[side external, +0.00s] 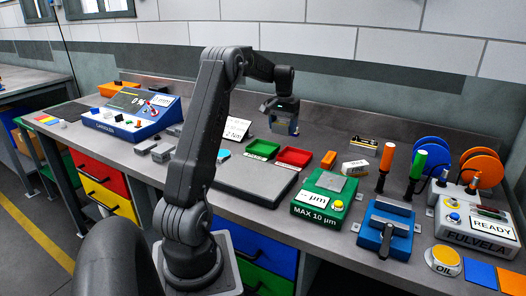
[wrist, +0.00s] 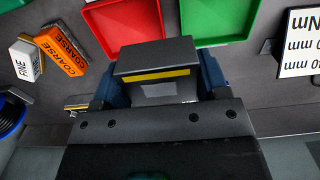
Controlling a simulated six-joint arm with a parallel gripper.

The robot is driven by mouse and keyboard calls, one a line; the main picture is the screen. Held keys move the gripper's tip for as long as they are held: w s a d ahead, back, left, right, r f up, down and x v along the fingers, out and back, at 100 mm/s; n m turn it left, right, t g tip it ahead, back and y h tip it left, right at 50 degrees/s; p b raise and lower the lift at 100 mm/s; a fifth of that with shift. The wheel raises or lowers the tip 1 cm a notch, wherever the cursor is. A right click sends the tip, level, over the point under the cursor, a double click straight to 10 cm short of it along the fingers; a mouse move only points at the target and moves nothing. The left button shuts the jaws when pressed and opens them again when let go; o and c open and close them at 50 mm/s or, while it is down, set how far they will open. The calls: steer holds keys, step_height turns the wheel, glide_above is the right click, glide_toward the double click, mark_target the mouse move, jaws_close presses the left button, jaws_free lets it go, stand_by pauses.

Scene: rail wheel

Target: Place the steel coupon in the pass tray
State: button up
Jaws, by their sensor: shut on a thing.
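My gripper (side external: 289,128) hangs pointing down above the back of the bench. The green tray (side external: 262,149), which I take as the pass tray, lies empty on the bench, left of the red tray (side external: 294,157). In the wrist view the green tray (wrist: 222,18) is at the upper right and the red tray (wrist: 122,20) at the upper left. My gripper is apart from both trays.
A dark slab (side external: 254,184) lies in front of the trays. An orange COARSE block (wrist: 62,50) and a white FINE block (wrist: 25,60) lie beside the red tray. The green gauge box (side external: 318,205) and a blue vise (side external: 385,228) stand to the right. A text card (side external: 236,129) stands left of my gripper.

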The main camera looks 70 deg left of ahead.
glide_above(263, 150)
steer(key=f, duration=0.1)
steer(key=shift+a+f, duration=0.1)
steer(key=shift+f, duration=3.9)
steer(key=shift+f, duration=0.1)
steer(key=o, duration=1.3)
steer(key=shift+f, duration=0.15)
